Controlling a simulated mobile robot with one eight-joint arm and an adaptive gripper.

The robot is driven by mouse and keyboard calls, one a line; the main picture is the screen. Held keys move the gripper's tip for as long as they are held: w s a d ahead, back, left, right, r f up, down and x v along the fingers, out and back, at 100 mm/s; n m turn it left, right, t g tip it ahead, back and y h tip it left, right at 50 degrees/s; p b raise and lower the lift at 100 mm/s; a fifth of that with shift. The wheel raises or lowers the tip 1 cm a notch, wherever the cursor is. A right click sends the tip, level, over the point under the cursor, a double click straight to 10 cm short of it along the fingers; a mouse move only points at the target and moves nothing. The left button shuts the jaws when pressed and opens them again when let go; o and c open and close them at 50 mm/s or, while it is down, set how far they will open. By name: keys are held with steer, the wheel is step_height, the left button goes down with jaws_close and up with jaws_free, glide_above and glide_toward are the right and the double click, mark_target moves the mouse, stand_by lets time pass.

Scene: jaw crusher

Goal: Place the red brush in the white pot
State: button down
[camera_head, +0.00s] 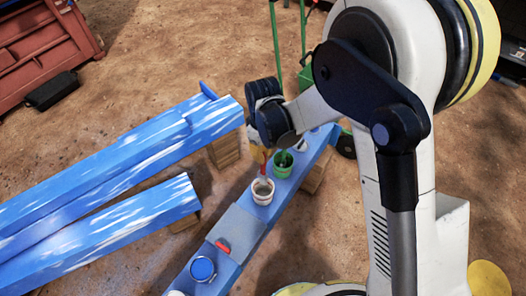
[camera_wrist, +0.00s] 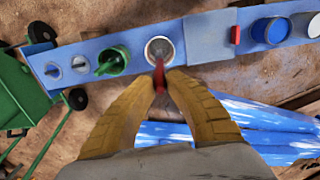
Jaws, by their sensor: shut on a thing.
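My gripper (camera_wrist: 160,86) has yellow fingers and is shut on the red brush (camera_wrist: 159,72). In the wrist view the brush's far end overlaps the near rim of the white pot (camera_wrist: 151,46). The head view shows my gripper (camera_head: 260,153) just above the white pot (camera_head: 263,197), with a thin part of the red brush (camera_head: 262,171) between them, pointing down. I cannot tell whether the brush tip is inside the pot or above it. The pot stands upright on a narrow blue plank.
A green pot (camera_head: 282,170) with a green tool stands beside the white pot on the blue plank (camera_head: 257,230). A small red object (camera_head: 222,245) and a blue pot (camera_head: 202,269) are on its near part. Wide blue beams (camera_head: 110,165) lie left.

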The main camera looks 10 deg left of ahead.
mark_target(263, 173)
step_height(263, 173, down, 11)
steer(key=b, duration=0.6)
steer(key=shift+f, duration=0.2)
steer(key=c, duration=1.4)
jaws_free()
steer(key=shift+r, duration=0.1)
